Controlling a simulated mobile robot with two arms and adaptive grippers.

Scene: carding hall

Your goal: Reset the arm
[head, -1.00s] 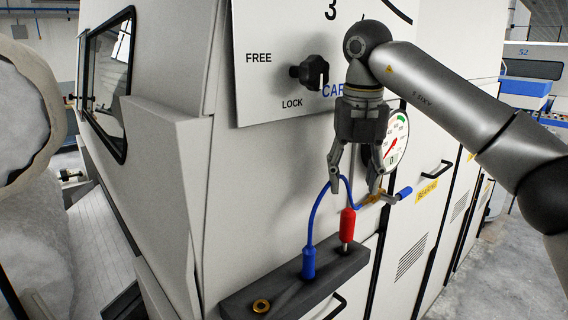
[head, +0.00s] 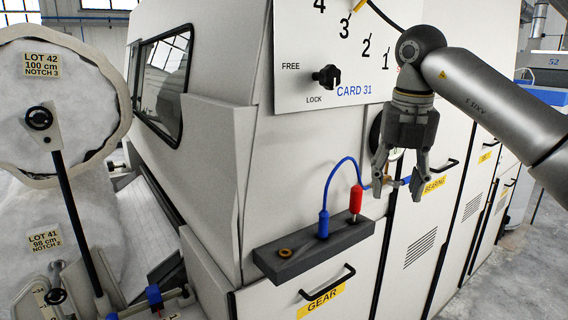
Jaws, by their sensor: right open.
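My right arm comes in from the right edge. Its gripper (head: 397,194) points down with its fingers apart, in front of the machine's face. I see nothing clasped between the fingers. A red plug (head: 356,199) stands upright in the dark socket block (head: 345,240), just left of the gripper. A blue plug (head: 323,224) stands in the same block, and a blue cable (head: 334,177) arches up from it. The cable's far end runs behind or beside the gripper's left finger; I cannot tell if they touch. My left gripper does not show.
The card machine panel (head: 290,90) carries a black knob (head: 327,77) between FREE and LOCK. A gauge (head: 376,135) is mostly hidden behind my gripper. Handles marked GEAR (head: 327,285) and BEARING (head: 440,167) stick out. Large rolls (head: 75,95) stand at left. Floor shows at right.

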